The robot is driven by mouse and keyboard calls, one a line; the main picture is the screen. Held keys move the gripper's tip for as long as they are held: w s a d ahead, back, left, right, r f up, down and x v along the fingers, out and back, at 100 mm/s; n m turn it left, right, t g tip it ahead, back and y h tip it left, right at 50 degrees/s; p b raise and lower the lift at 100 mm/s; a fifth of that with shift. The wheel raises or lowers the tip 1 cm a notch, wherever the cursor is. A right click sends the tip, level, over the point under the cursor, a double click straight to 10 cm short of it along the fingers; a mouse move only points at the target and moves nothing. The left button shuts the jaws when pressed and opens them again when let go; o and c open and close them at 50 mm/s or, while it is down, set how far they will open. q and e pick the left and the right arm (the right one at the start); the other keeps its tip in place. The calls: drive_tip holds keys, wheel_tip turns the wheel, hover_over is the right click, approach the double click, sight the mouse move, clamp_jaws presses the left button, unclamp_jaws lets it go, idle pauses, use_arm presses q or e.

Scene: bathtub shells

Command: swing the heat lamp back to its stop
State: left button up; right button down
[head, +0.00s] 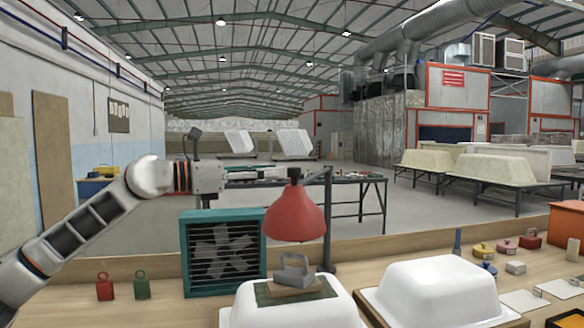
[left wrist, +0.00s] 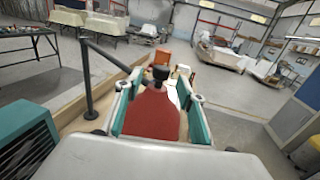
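The heat lamp has a red cone shade (head: 295,215) with a dark cap on top, hanging from a dark post with a short arm (head: 328,220). The shade is above the left white tub shell (head: 250,305). My left gripper (head: 283,174) reaches in level from the left, its tips at the height of the lamp's cap. In the left wrist view the red shade (left wrist: 153,115) and its dark cap show between the two teal-padded fingers of my left gripper (left wrist: 160,85). The fingers are spread; no firm contact shows. My right gripper is not in view.
A teal boxed fan (head: 222,252) stands left of the lamp. A second white shell (head: 430,295) is at right. Red (head: 105,287) and green (head: 141,285) weights stand at left.

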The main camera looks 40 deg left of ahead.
sight(288, 170)
use_arm(q)
drive_tip(key=shift+w+d+r+p, duration=0.3)
drive_tip(key=shift+w+d+r, duration=0.05)
drive_tip(key=shift+d, duration=0.1)
drive_tip(key=shift+f+p+x, duration=0.15)
drive_tip(key=shift+p+x, duration=0.15)
drive_tip(key=shift+x, duration=1)
drive_tip(key=shift+f+p+x, duration=0.15)
drive_tip(key=shift+p+x, duration=0.1)
drive_tip(key=shift+x, duration=1.05)
clamp_jaws()
